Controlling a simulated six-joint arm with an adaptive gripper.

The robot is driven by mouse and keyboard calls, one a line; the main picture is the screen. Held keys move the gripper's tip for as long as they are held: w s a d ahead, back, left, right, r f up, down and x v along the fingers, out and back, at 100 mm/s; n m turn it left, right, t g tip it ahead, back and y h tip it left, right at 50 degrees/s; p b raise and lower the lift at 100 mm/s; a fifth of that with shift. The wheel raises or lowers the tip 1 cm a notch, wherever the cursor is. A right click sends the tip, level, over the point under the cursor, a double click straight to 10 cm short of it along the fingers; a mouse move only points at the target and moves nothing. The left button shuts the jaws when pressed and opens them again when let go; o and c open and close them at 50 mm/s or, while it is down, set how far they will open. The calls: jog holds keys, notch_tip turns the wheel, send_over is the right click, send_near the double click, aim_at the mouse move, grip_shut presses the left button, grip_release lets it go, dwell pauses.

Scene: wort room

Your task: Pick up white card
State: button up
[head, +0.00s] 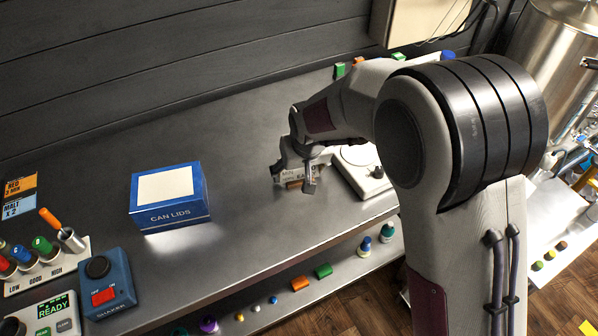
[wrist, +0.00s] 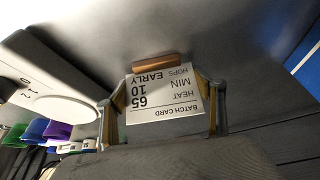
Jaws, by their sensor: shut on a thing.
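The white card (wrist: 163,97) is in the wrist view, printed "BATCH CARD", "HEAT", "MIN" and "HOPS EARLY". It appears upside down in that view. A brown wooden piece (wrist: 167,67) lies along its edge. My gripper (wrist: 163,108) is shut on the card, with one finger at each side of it. In the head view my gripper (head: 299,178) is low over the grey worktop (head: 250,240), left of the white scale. The card is small and partly hidden there, so I cannot tell whether it touches the worktop.
A blue CAN LIDS box (head: 171,215) stands left of my gripper. The white scale (head: 377,184) is close on the right. A blue shaker control (head: 104,284) and a rack of coloured items (head: 45,265) are at the far left. The worktop between box and gripper is clear.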

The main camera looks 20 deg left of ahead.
jog(key=shift+r, duration=5)
